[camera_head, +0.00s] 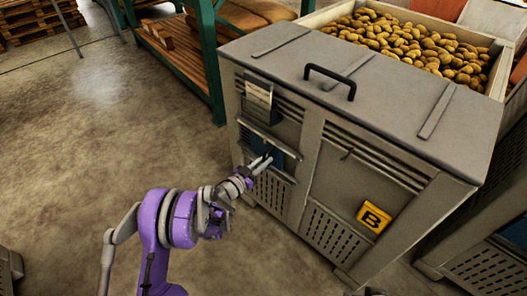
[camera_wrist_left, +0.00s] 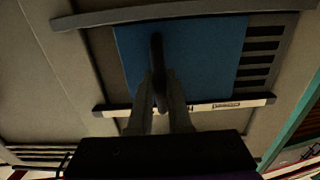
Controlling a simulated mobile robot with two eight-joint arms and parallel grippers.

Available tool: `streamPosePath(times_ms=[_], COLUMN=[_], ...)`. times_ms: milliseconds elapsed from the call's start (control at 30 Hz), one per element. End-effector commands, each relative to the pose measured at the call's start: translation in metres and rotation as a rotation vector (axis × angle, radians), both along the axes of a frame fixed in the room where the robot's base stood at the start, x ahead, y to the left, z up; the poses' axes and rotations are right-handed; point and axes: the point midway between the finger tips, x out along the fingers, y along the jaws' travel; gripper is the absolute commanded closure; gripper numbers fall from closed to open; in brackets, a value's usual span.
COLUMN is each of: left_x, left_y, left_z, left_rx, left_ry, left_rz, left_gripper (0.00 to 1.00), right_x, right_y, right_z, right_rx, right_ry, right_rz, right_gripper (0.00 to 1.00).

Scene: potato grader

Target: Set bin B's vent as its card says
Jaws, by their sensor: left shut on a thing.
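Bin B (camera_head: 415,170) is a grey closed bin with a yellow B plate (camera_head: 373,217) on its front. A pale card (camera_head: 258,95) hangs on the upper left of that front; its writing is too small to read. Below it is the vent, with a blue slide plate (camera_head: 282,156) between two rails. In the left wrist view the blue plate (camera_wrist_left: 205,60) carries a dark upright handle (camera_wrist_left: 157,50), with dark slots to its right. My left gripper (camera_head: 264,162) is shut on this handle, its fingers (camera_wrist_left: 160,98) on either side. My right gripper is not in view.
A pale strip with dark marks (camera_wrist_left: 225,105) runs along a vent rail. A crate of potatoes (camera_head: 497,60) stands behind the bin, and another grey bin (camera_head: 485,265) at lower right. A green rack (camera_head: 209,50) stands behind left. The floor at left is clear.

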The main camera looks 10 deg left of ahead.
Motion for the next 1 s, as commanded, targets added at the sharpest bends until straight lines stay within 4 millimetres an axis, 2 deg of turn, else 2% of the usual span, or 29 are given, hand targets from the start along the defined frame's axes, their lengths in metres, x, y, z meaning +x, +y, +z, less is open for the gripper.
streamPosePath(times_ms=[733, 1000], left_x=[-0.027, -0.033], left_y=[-0.048, -0.057], left_z=[-0.001, 0.000], left_rx=[-0.001, 0.001], left_ry=[0.000, 0.000], left_rz=[-0.005, -0.003], left_gripper=[1.00, 1.00], right_x=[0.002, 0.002], right_y=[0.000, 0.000], right_z=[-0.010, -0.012], right_rx=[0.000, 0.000], right_ry=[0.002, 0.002], right_rz=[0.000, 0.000], right_gripper=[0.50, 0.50])
